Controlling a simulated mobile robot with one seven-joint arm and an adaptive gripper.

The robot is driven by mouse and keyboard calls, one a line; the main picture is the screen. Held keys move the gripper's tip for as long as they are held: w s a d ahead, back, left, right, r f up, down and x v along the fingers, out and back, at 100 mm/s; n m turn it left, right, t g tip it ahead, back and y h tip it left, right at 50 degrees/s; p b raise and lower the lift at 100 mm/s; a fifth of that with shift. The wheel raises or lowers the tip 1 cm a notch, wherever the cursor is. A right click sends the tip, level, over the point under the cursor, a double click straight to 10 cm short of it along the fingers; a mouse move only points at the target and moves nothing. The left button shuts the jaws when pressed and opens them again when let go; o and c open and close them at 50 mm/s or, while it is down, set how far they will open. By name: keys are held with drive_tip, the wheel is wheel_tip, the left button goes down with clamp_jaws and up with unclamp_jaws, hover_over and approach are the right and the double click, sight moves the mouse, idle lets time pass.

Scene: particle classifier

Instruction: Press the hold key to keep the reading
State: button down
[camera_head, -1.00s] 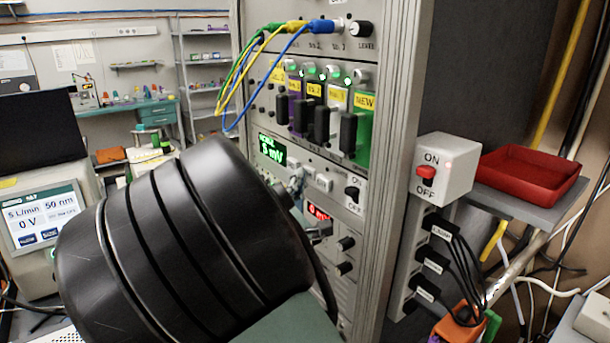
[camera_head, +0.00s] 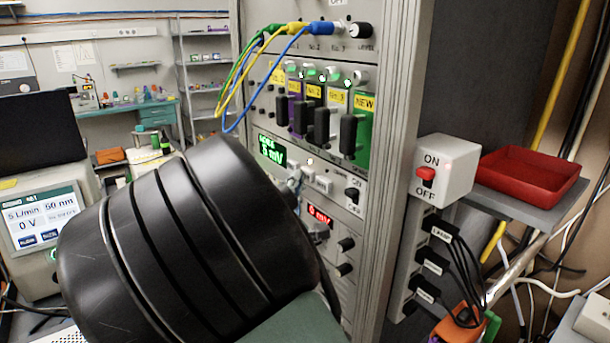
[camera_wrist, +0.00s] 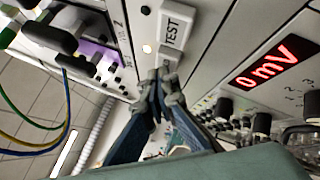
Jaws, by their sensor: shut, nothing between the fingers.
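In the wrist view, a white key marked TEST (camera_wrist: 174,27) sits on the grey panel. A second white key (camera_wrist: 140,61) lies just below it, partly hidden behind my fingertips, so its label does not show. My gripper (camera_wrist: 161,80) is shut and empty, its tips at or very near this second key; I cannot tell whether they touch. A small lamp (camera_wrist: 147,49) glows beside the keys. In the head view, my gripper (camera_head: 294,182) is mostly behind my dark arm, by the keys. The green display (camera_head: 271,150) above shows a mV reading.
A red mV display (camera_head: 319,215) and black knobs sit below the keys. Black-handled modules (camera_head: 321,124) and looped cables (camera_head: 257,65) are above. A switch box (camera_head: 445,169) and red tray (camera_head: 530,174) stand to the right.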

drive_tip(key=shift+s+a, duration=0.4)
drive_tip(key=shift+a, duration=0.15)
drive_tip(key=shift+s+a+p, duration=0.25)
drive_tip(key=shift+s+a, duration=0.45)
drive_tip(key=shift+a, duration=0.35)
drive_tip(key=shift+s+a+p, duration=0.2)
drive_tip(key=shift+s+a, duration=0.5)
drive_tip(key=shift+a, duration=0.35)
